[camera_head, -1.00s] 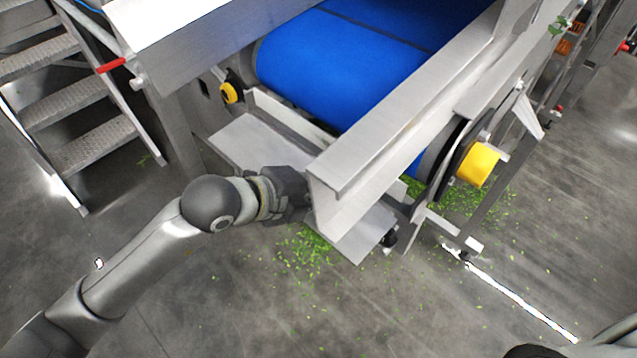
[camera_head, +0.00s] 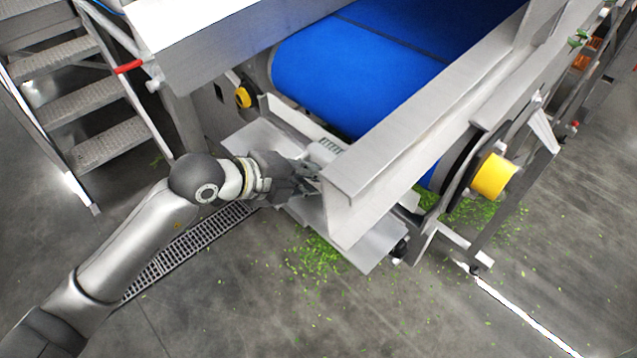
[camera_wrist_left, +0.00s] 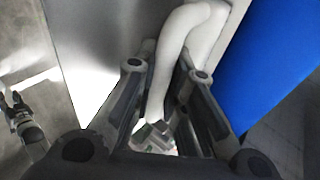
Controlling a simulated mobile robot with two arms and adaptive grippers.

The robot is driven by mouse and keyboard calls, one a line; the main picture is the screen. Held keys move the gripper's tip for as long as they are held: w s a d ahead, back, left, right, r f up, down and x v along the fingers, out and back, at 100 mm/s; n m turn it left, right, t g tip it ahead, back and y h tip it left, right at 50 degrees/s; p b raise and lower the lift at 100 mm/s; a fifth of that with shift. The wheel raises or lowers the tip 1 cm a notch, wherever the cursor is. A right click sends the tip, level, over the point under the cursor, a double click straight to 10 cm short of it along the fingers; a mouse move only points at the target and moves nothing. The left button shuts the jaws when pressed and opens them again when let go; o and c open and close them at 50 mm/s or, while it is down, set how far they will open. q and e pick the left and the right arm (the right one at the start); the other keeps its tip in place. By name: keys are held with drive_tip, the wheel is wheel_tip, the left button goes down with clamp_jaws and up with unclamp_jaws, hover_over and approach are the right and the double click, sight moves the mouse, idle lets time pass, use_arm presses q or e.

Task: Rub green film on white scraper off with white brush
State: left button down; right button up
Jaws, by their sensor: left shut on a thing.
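My left gripper (camera_head: 306,180) is beside the near end of the grey metal beam, over the lower tray. In the left wrist view its two fingers (camera_wrist_left: 162,70) are closed around a white curved handle, which I take to be the white brush (camera_wrist_left: 187,32). In the head view a small pale piece with bristles (camera_head: 330,145) shows just above the gripper, behind the beam edge. A long whitish bar under the blue belt, likely the white scraper (camera_head: 296,118), is partly hidden by the beam. I cannot make out green film on it. My right gripper does not show.
The blue belt (camera_head: 350,75) and the grey beam (camera_head: 430,120) lie close to the left gripper. The metal tray (camera_head: 350,243) is below, with green scraps (camera_head: 318,258) on the floor. Steps (camera_head: 100,120) stand at left. A floor drain (camera_head: 185,245) runs under my left arm.

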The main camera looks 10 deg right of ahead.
use_arm(q)
drive_tip(key=shift+w+a, duration=0.6)
drive_tip(key=shift+w, duration=0.2)
drive_tip(key=shift+w+a, duration=0.55)
drive_tip(key=shift+w, duration=0.3)
drive_tip(key=shift+w+a, duration=0.6)
drive_tip(key=shift+w, duration=0.2)
drive_tip(key=shift+s+a+p, duration=0.25)
drive_tip(key=shift+s+a, duration=0.45)
drive_tip(key=shift+a, duration=0.2)
drive_tip(key=shift+s+a+p, duration=0.2)
drive_tip(key=shift+s+a, duration=0.45)
drive_tip(key=shift+a, duration=0.2)
drive_tip(key=shift+s+a, duration=0.5)
drive_tip(key=shift+a, duration=0.15)
drive_tip(key=shift+s+a+p, duration=0.25)
drive_tip(key=shift+s+a, duration=0.2)
drive_tip(key=shift+a, duration=0.15)
drive_tip(key=shift+s+a+p, duration=0.25)
drive_tip(key=shift+s+a, duration=0.15)
drive_tip(key=shift+a, duration=0.2)
